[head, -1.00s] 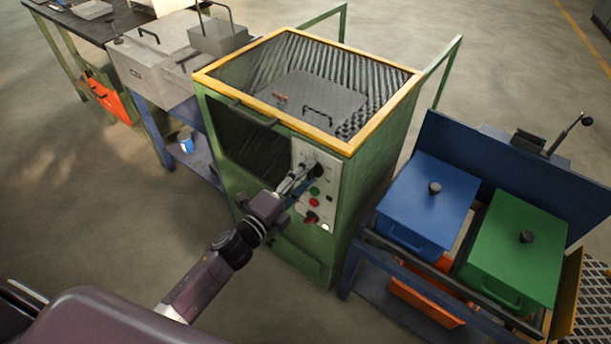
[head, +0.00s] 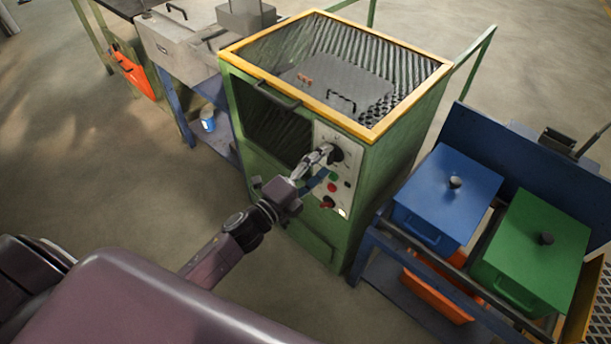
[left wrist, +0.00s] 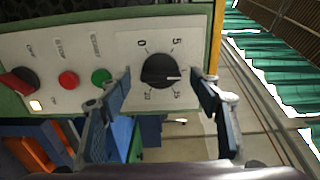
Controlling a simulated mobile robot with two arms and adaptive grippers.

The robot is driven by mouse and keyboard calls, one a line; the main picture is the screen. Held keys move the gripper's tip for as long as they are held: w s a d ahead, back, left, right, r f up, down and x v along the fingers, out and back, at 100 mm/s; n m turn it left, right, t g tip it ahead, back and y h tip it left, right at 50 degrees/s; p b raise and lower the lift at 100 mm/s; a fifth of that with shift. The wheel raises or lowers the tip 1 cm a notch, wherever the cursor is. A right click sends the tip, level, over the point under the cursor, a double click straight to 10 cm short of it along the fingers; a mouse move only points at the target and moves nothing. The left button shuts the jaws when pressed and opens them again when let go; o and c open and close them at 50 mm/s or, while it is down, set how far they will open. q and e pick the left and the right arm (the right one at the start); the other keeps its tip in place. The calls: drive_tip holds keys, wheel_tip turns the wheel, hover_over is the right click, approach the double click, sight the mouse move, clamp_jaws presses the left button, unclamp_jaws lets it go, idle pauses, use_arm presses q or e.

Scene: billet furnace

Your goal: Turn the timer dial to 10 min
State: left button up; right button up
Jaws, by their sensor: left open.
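The timer dial (left wrist: 158,71) is a black round knob on the pale control panel (left wrist: 75,45) of the green furnace (head: 345,240). In the left wrist view its white mark points right, between the 5 and a lower number that is hard to read; a 0 shows at upper left. No 10 is legible. My left gripper (head: 325,152) is at the panel in the head view, close to the dial. In the left wrist view its open fingers (left wrist: 161,80) stand either side of the dial, apart from it. My right gripper is not in view.
A red button (left wrist: 68,80), a green button (left wrist: 101,77) and a red-black switch (left wrist: 18,82) sit on the same panel. A blue bin (head: 445,195) and a green bin (head: 535,245) stand right of the furnace. A grey box (head: 180,45) is at its left.

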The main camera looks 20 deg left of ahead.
use_arm(q)
drive_tip(key=v, duration=1)
drive_tip(key=shift+s, duration=0.3)
drive_tip(key=shift+a, duration=0.1)
drive_tip(key=s+a+f+n+g+y, duration=0.2)
drive_tip(key=s+f+n, duration=0.2)
drive_tip(key=f, duration=0.7)
drive_tip(key=s+a+f+n+g+y, duration=0.1)
drive_tip(key=s+f+n+g+y, duration=0.2)
drive_tip(key=f, duration=0.8)
drive_tip(key=s+a+f+n+g+y, duration=0.15)
drive_tip(key=s+f+n, duration=0.3)
drive_tip(key=f, duration=0.65)
drive_tip(key=s+f+n+g, duration=0.2)
drive_tip(key=s+f, duration=0.4)
drive_tip(key=s, duration=0.3)
drive_tip(key=s+d+f+n+g, duration=0.1)
drive_tip(key=s+f+n+g, duration=0.2)
drive_tip(key=s, duration=0.6)
drive_tip(key=s+d+f+n+g, duration=0.1)
drive_tip(key=s+f+n+g, duration=0.2)
drive_tip(key=s+f, duration=0.5)
drive_tip(key=shift+s+d+f+g, duration=0.15)
drive_tip(key=shift+s+f+g, duration=0.15)
drive_tip(key=shift+s+g, duration=0.55)
drive_tip(key=shift+c, duration=0.4)
